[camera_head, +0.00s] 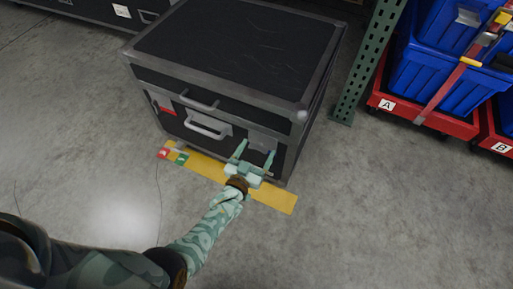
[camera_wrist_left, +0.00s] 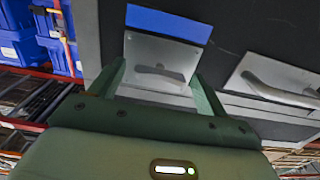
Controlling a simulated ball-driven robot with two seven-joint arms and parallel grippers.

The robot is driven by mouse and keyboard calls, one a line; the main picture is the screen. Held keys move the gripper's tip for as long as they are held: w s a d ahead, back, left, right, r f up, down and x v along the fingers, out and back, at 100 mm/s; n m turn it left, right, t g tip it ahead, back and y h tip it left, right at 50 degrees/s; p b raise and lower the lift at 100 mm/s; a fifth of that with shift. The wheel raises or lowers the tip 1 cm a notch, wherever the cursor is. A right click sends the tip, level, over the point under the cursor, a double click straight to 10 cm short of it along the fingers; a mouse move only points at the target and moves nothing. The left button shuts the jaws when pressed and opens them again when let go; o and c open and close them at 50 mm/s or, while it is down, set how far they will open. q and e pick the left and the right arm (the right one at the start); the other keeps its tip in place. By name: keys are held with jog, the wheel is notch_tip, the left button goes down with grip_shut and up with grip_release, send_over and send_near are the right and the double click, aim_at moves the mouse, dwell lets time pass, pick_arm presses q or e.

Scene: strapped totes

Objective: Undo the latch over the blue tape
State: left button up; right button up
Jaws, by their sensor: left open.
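The latch (camera_wrist_left: 160,58) is a pale metal plate with a raised grey piece on the case front. The blue tape (camera_wrist_left: 168,22) is a strip beside the plate, at the top of the left wrist view. The plate also shows in the head view (camera_head: 262,141), where I cannot make out the blue tape. My left gripper (camera_head: 255,152) is open at the case front, its fingers either side of the latch in the left wrist view (camera_wrist_left: 162,76). I cannot tell whether they touch it. My right gripper is not in view.
The black case (camera_head: 235,45) has metal edges, a grey handle (camera_head: 207,128) left of the latch, and red tape (camera_head: 166,111) farther left. Yellow floor tape (camera_head: 273,197) runs before it. A green post (camera_head: 366,65) and blue totes (camera_head: 430,75) stand right. The front floor is clear.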

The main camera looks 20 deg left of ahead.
pick_arm(q)
jog(key=c, duration=1)
jog(key=shift+a+f+n, duration=0.1)
jog(key=shift+n, duration=8.9)
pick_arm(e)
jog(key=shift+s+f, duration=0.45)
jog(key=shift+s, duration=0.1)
pick_arm(q)
jog(key=shift+s, duration=0.1)
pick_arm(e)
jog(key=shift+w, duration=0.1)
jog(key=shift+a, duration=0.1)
